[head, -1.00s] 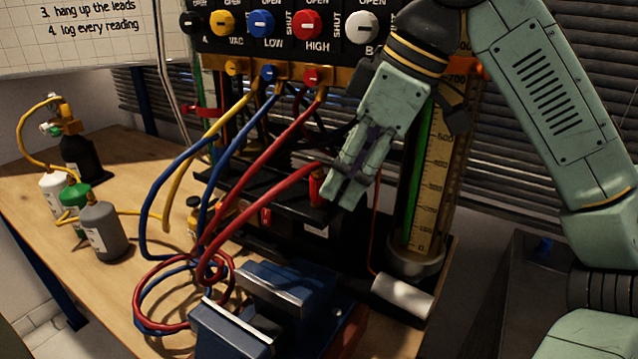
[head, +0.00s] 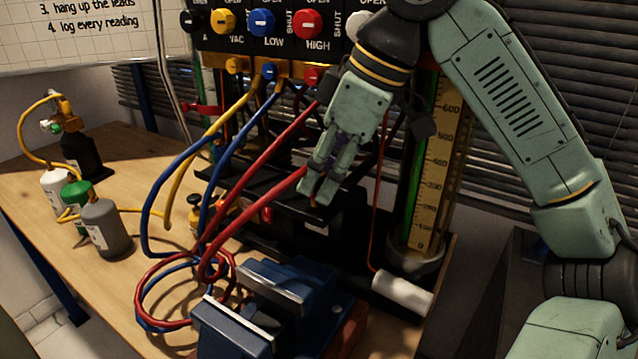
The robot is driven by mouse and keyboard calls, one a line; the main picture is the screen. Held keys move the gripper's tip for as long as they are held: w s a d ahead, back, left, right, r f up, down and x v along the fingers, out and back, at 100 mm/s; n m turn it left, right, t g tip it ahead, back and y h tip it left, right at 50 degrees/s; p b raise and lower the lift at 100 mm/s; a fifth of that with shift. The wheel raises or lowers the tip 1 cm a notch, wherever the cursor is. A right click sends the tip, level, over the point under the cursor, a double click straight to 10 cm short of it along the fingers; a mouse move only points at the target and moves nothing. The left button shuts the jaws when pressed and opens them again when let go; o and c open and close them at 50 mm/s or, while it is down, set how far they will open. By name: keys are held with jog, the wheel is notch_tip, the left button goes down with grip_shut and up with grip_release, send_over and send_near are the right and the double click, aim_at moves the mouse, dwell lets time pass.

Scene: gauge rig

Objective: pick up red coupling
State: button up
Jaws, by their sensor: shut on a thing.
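The red coupling (head: 314,188) is mostly hidden between the fingers of my gripper (head: 320,192); only a small red-orange part shows there. My gripper is shut on it, pointing down in front of the dark lower part of the rig. A thick red hose (head: 252,216) rises from the coiled loops on the bench and reaches the fingers. How the coupling and this hose join is hidden by the fingers.
A blue vise (head: 285,290) stands in front, below the gripper. Yellow and blue hoses (head: 158,170) hang at left. A scaled glass column (head: 437,190) and white cylinder (head: 402,292) are at right. Small gas bottles (head: 105,228) stand at left.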

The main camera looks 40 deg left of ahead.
grip_shut()
jog(key=shift+w+d+r+b, duration=0.1)
jog(key=shift+w+d+b, duration=0.05)
jog(key=shift+d+b, duration=0.15)
jog(key=w+d, duration=0.2)
jog(key=d, duration=0.6)
jog(key=w+d, duration=0.3)
jog(key=d, duration=0.5)
jog(key=shift+d+b, duration=0.25)
jog(key=shift+b, duration=0.05)
